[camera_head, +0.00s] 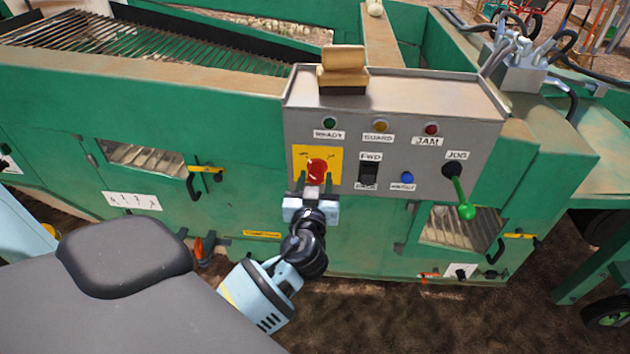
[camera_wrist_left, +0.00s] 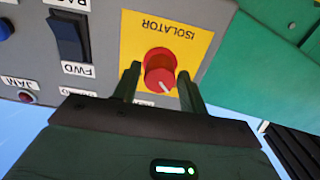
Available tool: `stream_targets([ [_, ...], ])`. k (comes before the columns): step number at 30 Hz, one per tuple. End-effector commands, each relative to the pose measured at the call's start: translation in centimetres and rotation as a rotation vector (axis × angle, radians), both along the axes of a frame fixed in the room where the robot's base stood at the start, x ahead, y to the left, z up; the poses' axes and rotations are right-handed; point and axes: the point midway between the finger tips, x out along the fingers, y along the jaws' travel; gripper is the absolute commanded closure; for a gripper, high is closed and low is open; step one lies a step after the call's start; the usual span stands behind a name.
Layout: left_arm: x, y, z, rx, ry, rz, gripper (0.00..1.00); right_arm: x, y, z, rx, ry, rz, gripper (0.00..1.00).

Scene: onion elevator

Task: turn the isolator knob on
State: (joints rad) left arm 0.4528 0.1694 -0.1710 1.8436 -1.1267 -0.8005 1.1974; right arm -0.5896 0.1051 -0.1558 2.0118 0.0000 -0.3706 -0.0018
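The red isolator knob (camera_head: 317,168) sits on a yellow plate (camera_head: 333,153) at the lower left of the grey control panel (camera_head: 410,100). In the left wrist view the knob (camera_wrist_left: 160,72) appears upside down, with a small white mark on its face near the rim. My left gripper (camera_head: 316,184) is at the plate, with its two green fingers apart. In the left wrist view the gripper (camera_wrist_left: 161,85) has one finger on each side of the knob. I cannot tell whether the fingers touch it. My right gripper is not in view.
Right of the knob are the black FWD rocker switch (camera_head: 368,173), a blue button (camera_head: 407,178) and the JOG lever with a green ball (camera_head: 466,212). Ready, guard and jam lamps sit above. A wooden block (camera_head: 343,66) stands on the panel's top edge.

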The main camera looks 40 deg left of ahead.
Motion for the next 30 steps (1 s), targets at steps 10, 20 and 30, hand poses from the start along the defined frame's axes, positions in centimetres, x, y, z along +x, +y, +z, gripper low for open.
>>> stream_targets([
  [10, -0.02, -0.03, -0.01, 0.002, 0.001, 0.0, 0.89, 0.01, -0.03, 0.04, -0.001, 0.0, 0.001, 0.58],
  [20, -0.05, 0.05, -0.02, 0.084, 0.052, 0.002, 0.89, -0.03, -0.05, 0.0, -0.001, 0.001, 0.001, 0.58],
  [30, -0.06, 0.08, 0.03, 0.326, 0.199, 0.002, 0.89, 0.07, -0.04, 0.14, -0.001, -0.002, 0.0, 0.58],
])
